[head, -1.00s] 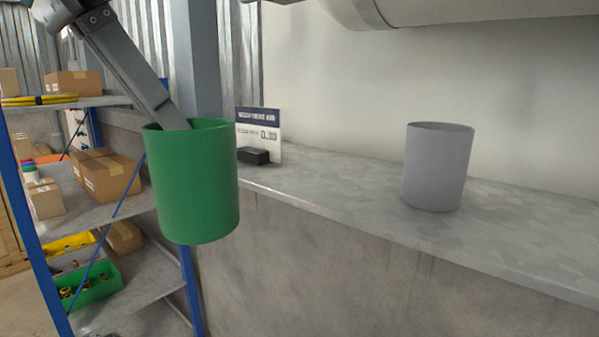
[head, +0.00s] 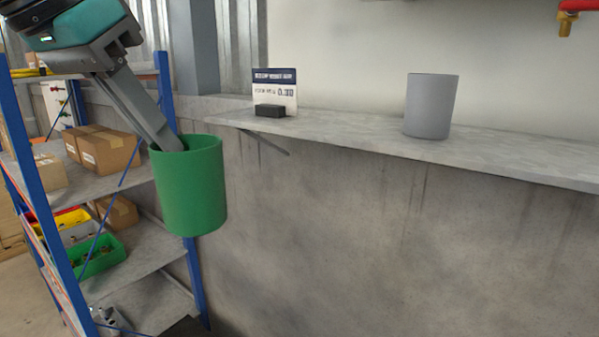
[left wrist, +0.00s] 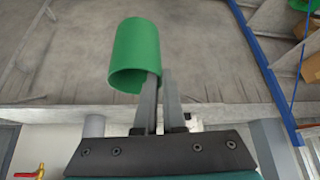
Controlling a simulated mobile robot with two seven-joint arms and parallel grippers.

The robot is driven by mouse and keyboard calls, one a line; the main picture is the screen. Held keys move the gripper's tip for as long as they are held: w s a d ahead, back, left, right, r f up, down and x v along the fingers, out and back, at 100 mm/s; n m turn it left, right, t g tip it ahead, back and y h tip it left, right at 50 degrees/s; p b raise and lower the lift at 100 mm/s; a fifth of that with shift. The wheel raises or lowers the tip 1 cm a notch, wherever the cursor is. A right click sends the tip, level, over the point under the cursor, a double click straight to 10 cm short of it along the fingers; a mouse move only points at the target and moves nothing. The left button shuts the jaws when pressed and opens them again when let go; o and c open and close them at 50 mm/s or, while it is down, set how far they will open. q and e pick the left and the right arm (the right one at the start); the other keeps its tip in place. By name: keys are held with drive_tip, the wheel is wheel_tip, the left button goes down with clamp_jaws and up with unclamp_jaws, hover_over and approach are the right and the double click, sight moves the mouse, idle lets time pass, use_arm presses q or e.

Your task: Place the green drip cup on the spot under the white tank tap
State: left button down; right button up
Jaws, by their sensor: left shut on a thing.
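The green drip cup (head: 190,192) hangs in the air at the left of the head view, upright and in front of the concrete wall below the ledge. My left gripper (head: 172,144) reaches down into its open top and is shut on its wall. The left wrist view also shows the cup (left wrist: 130,52) at the fingertips of the gripper (left wrist: 160,80). A brass tap with a red part (head: 567,18) is cut off at the top right; a red-handled brass tap (left wrist: 30,172) shows in the left wrist view. I cannot tell which tank it serves. No marked spot shows. My right gripper is not in view.
A grey ledge (head: 350,133) runs along the wall. A grey cup (head: 431,106) and a small sign (head: 275,90) stand on it, with clear room between them. A blue-framed shelf rack (head: 185,270) with boxes and bins stands at the left, close to the held cup.

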use_arm(q)
drive_tip(key=w+f+n+y+b, duration=0.1)
drive_tip(key=w+f+b, duration=0.3)
drive_tip(key=f, duration=1)
drive_tip(key=w+a+f+n+y+b, duration=0.1)
drive_tip(key=w+f+n+b, duration=0.3)
drive_tip(key=f, duration=0.9)
drive_tip(key=shift+w+a+f+t+y+b, duration=0.3)
drive_tip(key=shift+w+f+y+b, duration=0.1)
drive_tip(key=shift+w+b, duration=0.1)
